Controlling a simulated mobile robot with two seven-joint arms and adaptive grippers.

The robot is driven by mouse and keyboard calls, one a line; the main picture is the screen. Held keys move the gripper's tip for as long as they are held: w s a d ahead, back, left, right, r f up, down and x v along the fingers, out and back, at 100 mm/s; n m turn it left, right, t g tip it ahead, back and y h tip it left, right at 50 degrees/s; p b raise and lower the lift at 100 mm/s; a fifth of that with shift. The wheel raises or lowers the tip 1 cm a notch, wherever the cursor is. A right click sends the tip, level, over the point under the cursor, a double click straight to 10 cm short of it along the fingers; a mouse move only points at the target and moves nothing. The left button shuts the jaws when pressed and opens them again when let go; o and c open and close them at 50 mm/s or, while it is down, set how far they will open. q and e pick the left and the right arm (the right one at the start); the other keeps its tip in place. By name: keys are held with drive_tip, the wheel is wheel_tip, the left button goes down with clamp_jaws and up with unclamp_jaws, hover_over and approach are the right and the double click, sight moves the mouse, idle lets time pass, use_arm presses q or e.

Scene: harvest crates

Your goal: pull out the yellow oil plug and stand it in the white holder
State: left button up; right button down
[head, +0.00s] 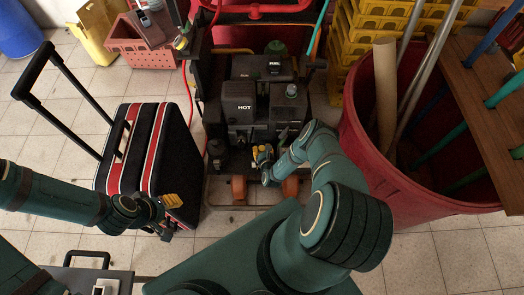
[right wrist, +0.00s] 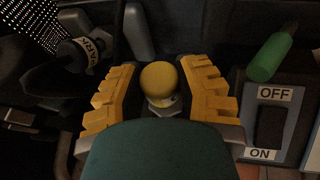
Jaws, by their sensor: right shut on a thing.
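The yellow oil plug (right wrist: 160,82) has a round cap and sits between the two yellow fingers of my right gripper (right wrist: 160,95) in the right wrist view. The gripper is shut on it, with a pale metal part just below the cap. In the head view my right gripper (head: 262,160) is at the front of the black engine (head: 255,105). My left gripper (head: 166,210) is in front of the suitcase; its finger gap is not clear. A small white thing (head: 106,287), perhaps the holder, is cut off at the lower edge.
A black suitcase (head: 178,150) with red stripes stands left of the engine. A large red bin (head: 385,175) with poles stands to the right. An OFF/ON switch (right wrist: 272,125) and a green handle (right wrist: 272,57) are right of the fingers. Tiled floor is free at lower right.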

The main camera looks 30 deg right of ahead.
wheel_tip(320, 180, up, 9)
drive_tip(key=p, duration=0.4)
drive_tip(key=shift+f, duration=0.1)
drive_tip(key=shift+r, duration=0.6)
drive_tip(key=shift+r+p, duration=0.1)
drive_tip(key=shift+p, duration=0.2)
drive_tip(key=shift+r+p, duration=2.35)
drive_tip(key=shift+r, duration=0.3)
